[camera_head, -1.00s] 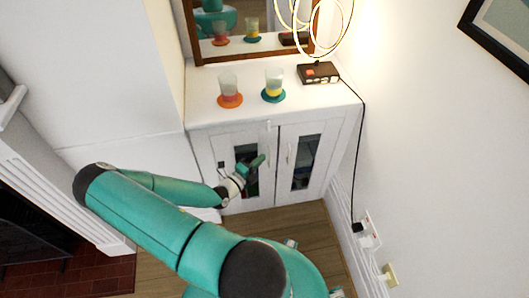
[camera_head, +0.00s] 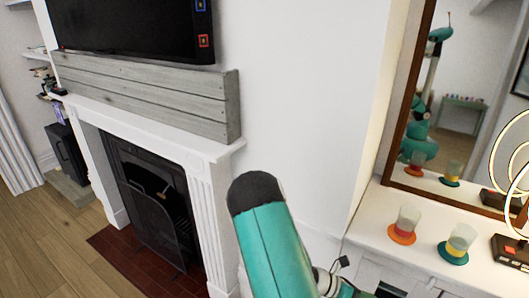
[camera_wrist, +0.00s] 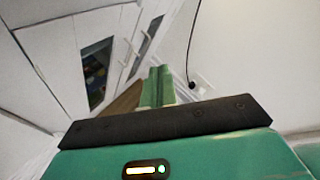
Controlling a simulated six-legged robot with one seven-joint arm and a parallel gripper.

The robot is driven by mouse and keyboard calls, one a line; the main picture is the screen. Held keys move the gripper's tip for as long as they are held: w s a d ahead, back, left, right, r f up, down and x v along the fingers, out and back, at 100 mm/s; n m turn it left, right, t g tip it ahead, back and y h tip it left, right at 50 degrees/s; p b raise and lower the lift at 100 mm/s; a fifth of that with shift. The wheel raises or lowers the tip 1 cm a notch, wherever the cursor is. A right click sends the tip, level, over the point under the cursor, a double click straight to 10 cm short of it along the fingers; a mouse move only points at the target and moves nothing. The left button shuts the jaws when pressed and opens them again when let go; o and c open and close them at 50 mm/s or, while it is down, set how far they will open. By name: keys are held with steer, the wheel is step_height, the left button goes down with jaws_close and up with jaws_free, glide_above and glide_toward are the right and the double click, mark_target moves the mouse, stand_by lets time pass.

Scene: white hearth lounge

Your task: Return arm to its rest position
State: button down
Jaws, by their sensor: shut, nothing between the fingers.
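My gripper's two green fingers (camera_wrist: 159,85) are together in the middle of the wrist view, with nothing between them. The gripper points along the white cabinet (camera_wrist: 60,55), whose glass-paned doors show at the left. In the head view my green arm rises from the bottom middle. The wrist end shows low in that picture, in front of the cabinet (camera_head: 362,240), and is partly cut off by the bottom edge.
A white fireplace (camera_head: 205,215) is at left. Wood floor (camera_head: 50,235) is clear.

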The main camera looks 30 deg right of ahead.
steer(key=w+a+r+m+t+y, duration=0.35)
steer(key=a+r+m, duration=0.25)
steer(key=a+r, duration=0.25)
steer(key=w+a+r+m+t+y, duration=0.2)
steer(key=w+a+r+m+y, duration=0.15)
steer(key=a+r+m, duration=0.4)
steer(key=s+a+r+m+t+y, duration=0.1)
steer(key=a+r+t, duration=0.3)
steer(key=a+r, duration=0.4)
steer(key=s+a+r+m+t+y, duration=0.2)
steer(key=a+r+m+t+y, duration=0.1)
steer(key=a+r, duration=0.5)
steer(key=shift+s+a+r+m+t, duration=0.35)
steer(key=shift+a+m+t, duration=0.3)
steer(key=shift+a, duration=0.6)
